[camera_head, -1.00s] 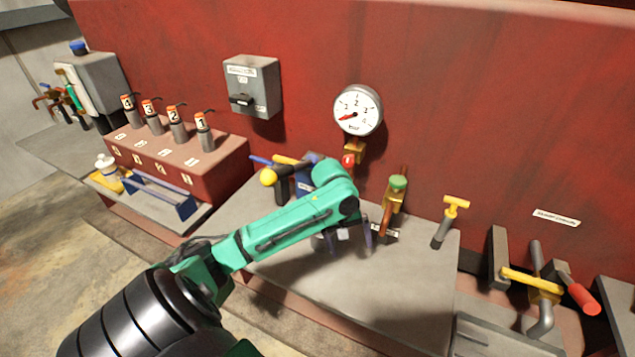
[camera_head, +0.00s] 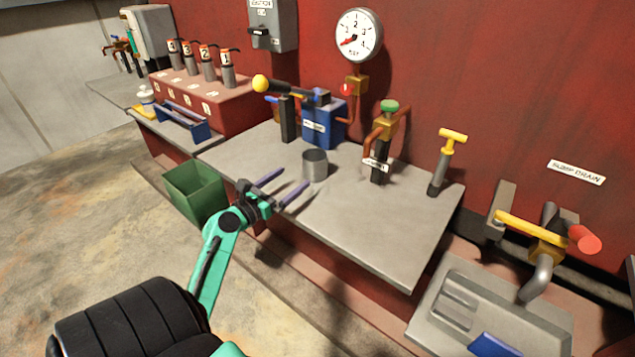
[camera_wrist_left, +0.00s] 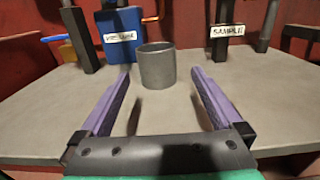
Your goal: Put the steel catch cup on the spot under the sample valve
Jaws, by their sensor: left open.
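The steel catch cup (camera_head: 315,165) stands upright on the grey bench (camera_head: 330,215), in front of the blue pump unit. It also shows in the left wrist view (camera_wrist_left: 156,65). My left gripper (camera_head: 288,182) is open and empty at the bench's front edge; its purple fingers point toward the cup, which stands just beyond the tips and between their lines. The sample valve (camera_head: 381,135), with a green knob, a copper pipe and a label, stands to the right of the cup. In the wrist view its labelled post (camera_wrist_left: 226,35) is at upper right. My right gripper is out of view.
The blue pump unit (camera_head: 323,124) with a yellow-knobbed lever (camera_head: 262,84) stands behind the cup. A yellow T-handle (camera_head: 453,137) rises at the bench's right. A green bin (camera_head: 195,192) sits at front left. A sump drain tray (camera_head: 445,305) is lower right. The bench front is clear.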

